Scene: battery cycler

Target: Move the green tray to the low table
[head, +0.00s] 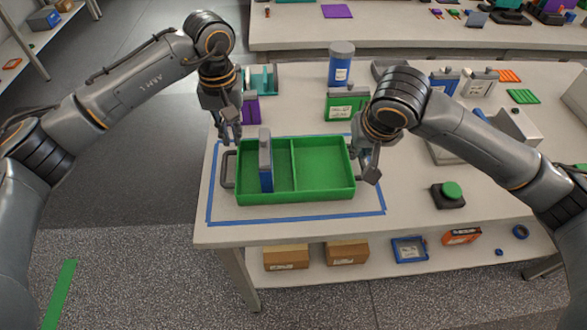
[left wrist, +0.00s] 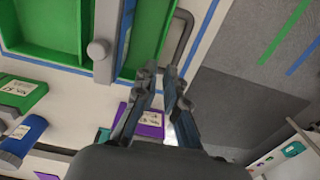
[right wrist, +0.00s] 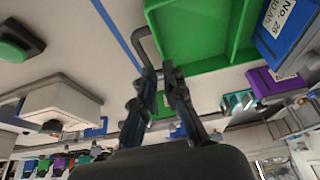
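The green tray (head: 323,190) stands on the work table (head: 225,222), inside a blue tape outline. It has two compartments and a grey handle at each end. A blue battery with a grey top (head: 265,165) stands upright in its left compartment. My left gripper (head: 231,133) is open and empty by the tray's back left corner, close to the left handle (left wrist: 187,38). My right gripper (head: 367,172) is beside the right handle (right wrist: 140,48), its fingers slightly apart; I cannot tell whether they touch it. I cannot identify the low table in these views.
A green button on a black base (head: 449,193) sits right of the tray. A green case (head: 346,104) and a blue cylinder (head: 340,66) stand behind it. Boxes (head: 347,253) lie on the shelf below. Open floor lies left and in front, with a green strip (head: 58,294).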

